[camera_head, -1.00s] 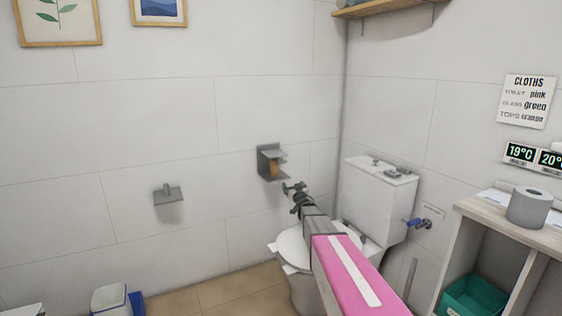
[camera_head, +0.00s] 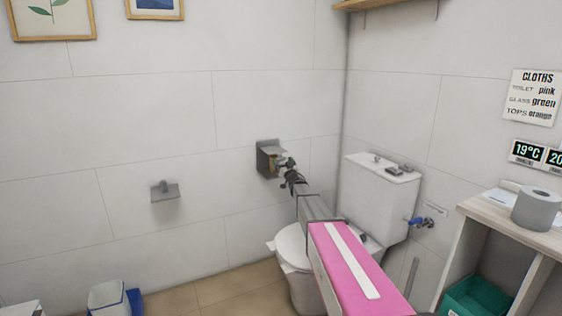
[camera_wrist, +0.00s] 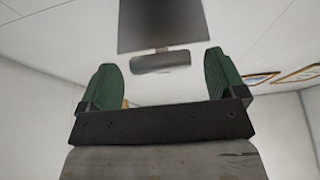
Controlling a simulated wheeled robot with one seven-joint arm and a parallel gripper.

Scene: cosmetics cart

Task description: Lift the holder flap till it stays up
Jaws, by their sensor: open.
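The grey holder (camera_head: 268,158) is fixed to the back wall, left of the toilet, with its flap (camera_head: 271,147) over the top. My gripper (camera_head: 284,165) is at the holder's front right side and partly covers it. In the wrist view, my gripper (camera_wrist: 162,62) has its two green fingers spread wide with nothing held between them. A dark grey plate (camera_wrist: 160,25) with a rounded bar (camera_wrist: 160,63) below it appears beyond the fingers, apparently the flap and its lip. Whether the fingers touch it I cannot tell.
The toilet cistern (camera_head: 381,190) stands right of my arm, with the toilet bowl (camera_head: 290,246) below. A second small grey wall fixture (camera_head: 165,191) is to the left. A wooden cabinet (camera_head: 485,207) bearing a paper roll (camera_head: 537,208) is at right.

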